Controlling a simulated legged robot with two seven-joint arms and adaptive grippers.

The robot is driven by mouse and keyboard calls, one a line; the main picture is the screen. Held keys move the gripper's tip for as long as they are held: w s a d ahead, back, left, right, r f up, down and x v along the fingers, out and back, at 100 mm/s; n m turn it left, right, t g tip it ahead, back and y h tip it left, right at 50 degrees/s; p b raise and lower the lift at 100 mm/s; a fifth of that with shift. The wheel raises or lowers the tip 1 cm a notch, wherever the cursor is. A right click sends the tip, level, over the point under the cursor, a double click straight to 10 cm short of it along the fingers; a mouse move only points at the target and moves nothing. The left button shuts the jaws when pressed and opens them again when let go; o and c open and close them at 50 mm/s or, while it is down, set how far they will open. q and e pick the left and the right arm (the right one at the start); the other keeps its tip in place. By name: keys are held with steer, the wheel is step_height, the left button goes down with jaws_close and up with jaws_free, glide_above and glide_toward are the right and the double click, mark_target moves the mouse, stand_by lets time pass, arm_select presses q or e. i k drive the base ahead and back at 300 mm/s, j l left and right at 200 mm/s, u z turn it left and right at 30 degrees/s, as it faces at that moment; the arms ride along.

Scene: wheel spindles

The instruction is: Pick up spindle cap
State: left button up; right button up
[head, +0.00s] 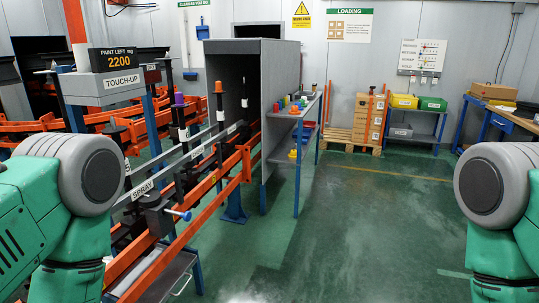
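Several upright black spindles stand along the orange conveyor rail (232,163) left of centre. More small coloured caps, which look like spindle caps, stand on the top of a grey shelf rack (297,110) beside the grey booth. A yellow cap-like piece (292,154) is on its lower level. My arms show at the left and right edges, well short of the rack. Neither of my grippers is in view.
A silver tray (165,280) sits low at the front left. Stacked boxes (369,117) on a pallet and a table with yellow (404,101) and green (432,104) bins stand at the back. The green floor (350,220) is clear.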

mark_target(218, 86)
steer(key=i, duration=1.95)
